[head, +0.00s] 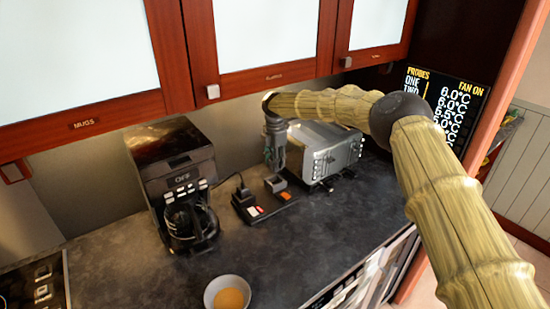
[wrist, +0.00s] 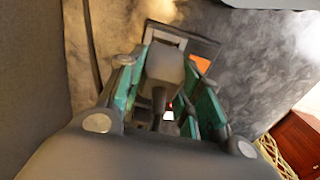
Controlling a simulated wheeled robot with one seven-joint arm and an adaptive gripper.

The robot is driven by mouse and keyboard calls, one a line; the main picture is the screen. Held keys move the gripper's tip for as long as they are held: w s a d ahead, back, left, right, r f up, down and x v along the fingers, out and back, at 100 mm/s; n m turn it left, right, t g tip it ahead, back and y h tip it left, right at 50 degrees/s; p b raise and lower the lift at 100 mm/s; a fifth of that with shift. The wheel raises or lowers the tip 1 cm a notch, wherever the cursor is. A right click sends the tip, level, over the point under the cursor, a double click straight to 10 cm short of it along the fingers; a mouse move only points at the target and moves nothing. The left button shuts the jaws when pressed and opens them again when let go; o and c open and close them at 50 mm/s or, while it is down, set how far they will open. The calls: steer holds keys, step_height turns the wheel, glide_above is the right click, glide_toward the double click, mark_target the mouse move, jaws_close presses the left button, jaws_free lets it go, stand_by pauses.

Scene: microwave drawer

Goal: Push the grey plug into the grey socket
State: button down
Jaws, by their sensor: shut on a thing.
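My gripper (head: 276,160) points down over the counter, just above a small socket strip. In the wrist view its green-padded fingers (wrist: 160,92) are shut on the grey plug (wrist: 165,64), with its dark cord trailing back between them. In the head view the fingers hide most of the plug. The grey socket (head: 276,184) is a raised grey housing beside an orange label, right below the fingertips. In the wrist view its grey rim (wrist: 166,32) shows just beyond the plug, next to the orange label (wrist: 201,63). I cannot tell whether plug and socket touch.
A black plug with a cord (head: 242,192) stands at the strip's left part, by a red-and-white label (head: 255,211). A coffee maker (head: 180,180) stands left and a toaster (head: 330,155) close right. Cabinets (head: 260,35) hang above. A bowl (head: 228,292) sits in front.

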steer(key=shift+d+f, duration=0.3)
steer(key=shift+f, duration=0.5)
steer(key=shift+a+f+b, duration=0.3)
steer(key=shift+f+b, duration=0.1)
steer(key=shift+f, duration=0.25)
steer(key=shift+d+f, duration=0.1)
steer(key=shift+d, duration=0.05)
steer(key=shift+g+y, duration=0.3)
steer(key=shift+y, duration=0.1)
steer(key=shift+g+y+b, duration=0.4)
steer(key=shift+g+y, duration=0.2)
steer(key=shift+y, duration=0.1)
steer(key=shift+s, duration=0.15)
